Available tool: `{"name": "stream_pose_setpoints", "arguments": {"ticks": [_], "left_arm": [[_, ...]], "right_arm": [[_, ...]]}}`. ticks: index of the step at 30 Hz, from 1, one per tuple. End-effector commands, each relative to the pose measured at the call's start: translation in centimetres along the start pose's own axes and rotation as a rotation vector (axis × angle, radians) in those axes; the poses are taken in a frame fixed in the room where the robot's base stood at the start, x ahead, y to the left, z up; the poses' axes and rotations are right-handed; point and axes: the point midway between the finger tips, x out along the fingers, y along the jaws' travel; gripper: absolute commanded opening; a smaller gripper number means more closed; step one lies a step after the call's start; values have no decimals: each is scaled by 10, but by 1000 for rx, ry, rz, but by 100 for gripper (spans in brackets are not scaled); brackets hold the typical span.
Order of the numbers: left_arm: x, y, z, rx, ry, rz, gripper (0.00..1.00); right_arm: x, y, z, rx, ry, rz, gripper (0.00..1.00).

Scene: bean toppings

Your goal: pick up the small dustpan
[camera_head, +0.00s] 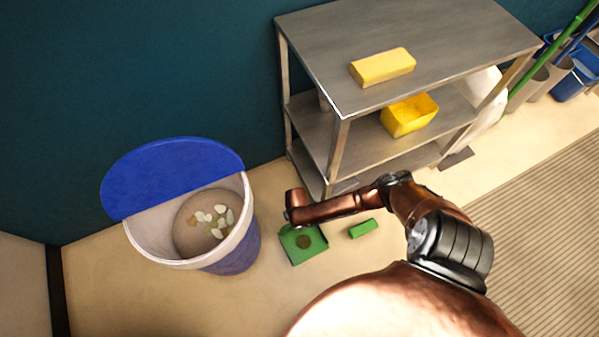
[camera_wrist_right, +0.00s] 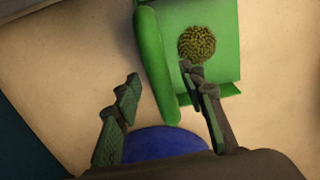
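The small green dustpan (camera_head: 305,256) lies on the floor between the bin and the metal shelf, with a round brownish clump on it. In the right wrist view the dustpan (camera_wrist_right: 218,52) is at the top, its clump (camera_wrist_right: 197,44) near the right finger. A long rounded green part (camera_wrist_right: 155,65), seemingly its handle or edge, runs down between the fingers. My right gripper (camera_wrist_right: 160,75) is open, with gaps showing beside this part. In the head view my right arm's wrist hangs over the dustpan's far side, hiding part of it. My left gripper is not in view.
A bin (camera_head: 243,240) with a blue lid (camera_head: 170,177), holding pale scraps, stands left. A small green block (camera_head: 363,228) lies right of the dustpan.

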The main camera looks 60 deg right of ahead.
Motion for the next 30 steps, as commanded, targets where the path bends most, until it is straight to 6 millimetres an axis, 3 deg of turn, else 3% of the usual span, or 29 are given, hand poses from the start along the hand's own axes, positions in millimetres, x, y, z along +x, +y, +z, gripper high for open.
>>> {"name": "stream_pose_setpoints", "arguments": {"ticks": [16,30], "left_arm": [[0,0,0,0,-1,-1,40],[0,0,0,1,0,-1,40]], "right_arm": [[0,0,0,0,0,-1,0],[0,0,0,0,1,0,0]]}}
